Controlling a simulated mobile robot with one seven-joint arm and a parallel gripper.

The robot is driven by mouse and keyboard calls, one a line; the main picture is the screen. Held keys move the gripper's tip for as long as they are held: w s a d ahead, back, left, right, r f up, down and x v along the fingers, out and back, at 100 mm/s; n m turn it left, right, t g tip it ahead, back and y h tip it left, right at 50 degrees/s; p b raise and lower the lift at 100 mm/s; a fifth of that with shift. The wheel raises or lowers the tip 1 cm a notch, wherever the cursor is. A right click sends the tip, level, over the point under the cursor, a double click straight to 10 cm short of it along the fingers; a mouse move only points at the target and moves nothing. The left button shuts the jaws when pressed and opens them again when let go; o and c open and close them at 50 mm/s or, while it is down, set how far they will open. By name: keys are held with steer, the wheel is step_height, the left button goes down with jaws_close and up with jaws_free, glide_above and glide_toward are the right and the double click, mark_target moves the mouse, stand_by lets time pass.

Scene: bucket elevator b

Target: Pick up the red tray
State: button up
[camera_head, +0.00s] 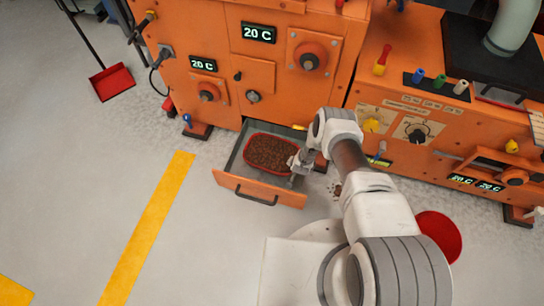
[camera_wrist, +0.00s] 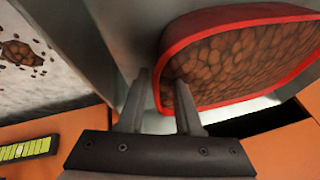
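The red tray (camera_head: 249,166) sits in the open drawer (camera_head: 262,192) of the orange machine. It is filled with brown bean-like pieces. My gripper (camera_head: 294,163) is at the tray's right end in the head view. In the wrist view, the red tray (camera_wrist: 240,16) fills the upper right. My gripper (camera_wrist: 160,80) has its fingers apart, with the tray's near wall between them. One finger appears outside the wall and the other over the contents. I cannot tell whether either finger touches the wall.
The drawer's walls stand close around the tray. A red bucket-like object (camera_head: 439,236) is on the floor at right. A red dustpan (camera_head: 112,82) is at upper left. Some brown pieces (camera_head: 335,190) lie spilled on the floor beside the drawer.

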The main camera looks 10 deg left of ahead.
jaws_close()
stand_by(1.1)
steer(key=shift+w+r, duration=0.1)
